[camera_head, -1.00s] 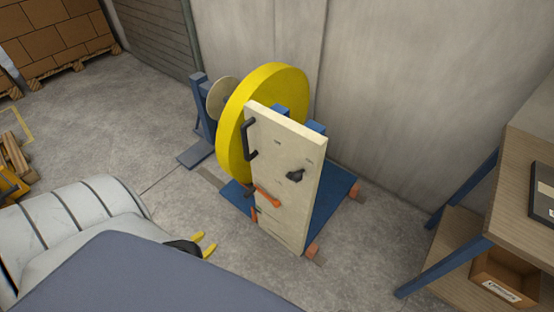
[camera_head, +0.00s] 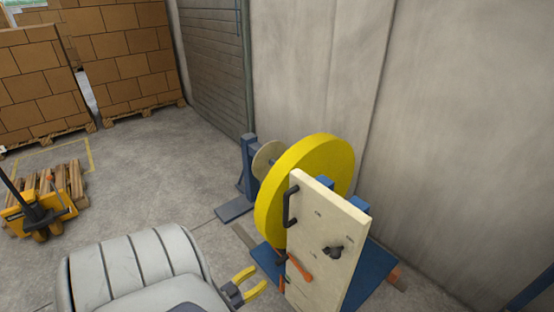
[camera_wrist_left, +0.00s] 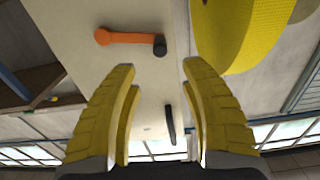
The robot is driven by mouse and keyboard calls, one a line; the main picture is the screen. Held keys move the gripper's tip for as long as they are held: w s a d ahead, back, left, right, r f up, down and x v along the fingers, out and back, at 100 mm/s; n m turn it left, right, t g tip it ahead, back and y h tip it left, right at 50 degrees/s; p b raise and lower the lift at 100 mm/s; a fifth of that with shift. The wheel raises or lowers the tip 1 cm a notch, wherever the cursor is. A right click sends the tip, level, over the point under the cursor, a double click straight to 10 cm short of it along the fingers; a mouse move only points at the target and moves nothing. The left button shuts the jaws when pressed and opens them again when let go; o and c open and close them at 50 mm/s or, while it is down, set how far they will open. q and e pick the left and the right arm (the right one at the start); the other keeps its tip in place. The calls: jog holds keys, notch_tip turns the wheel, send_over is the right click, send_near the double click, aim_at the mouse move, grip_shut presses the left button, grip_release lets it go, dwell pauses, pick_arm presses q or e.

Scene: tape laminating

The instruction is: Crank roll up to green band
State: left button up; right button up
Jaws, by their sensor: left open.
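The large yellow roll (camera_head: 335,160) stands upright behind a cream panel (camera_head: 335,215). An orange crank (camera_head: 299,269) with a dark grip (camera_head: 281,258) sits low on the panel's face. My left gripper (camera_head: 258,282) has yellow fingers and is open, just left of and below the crank, apart from it. In the left wrist view the open fingers (camera_wrist_left: 160,68) point at the panel (camera_wrist_left: 150,85), with nothing between them. There the orange crank (camera_wrist_left: 122,38) and its dark grip (camera_wrist_left: 159,46) lie beyond the fingertips. I see no green band. My right gripper is out of view.
A black bar handle (camera_head: 290,205) and a dark knob (camera_head: 333,252) stick out of the panel. A blue stand (camera_head: 246,170) is behind the roll, against the wall side. Floor to the left is free up to a yellow pallet truck (camera_head: 38,212) and stacked boxes (camera_head: 120,65).

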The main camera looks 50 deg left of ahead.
aim_at(277, 264)
pick_arm(q)
jog(key=w, duration=0.9)
jog(key=shift+w+a, duration=0.1)
jog(key=shift+w, duration=0.3)
grip_shut()
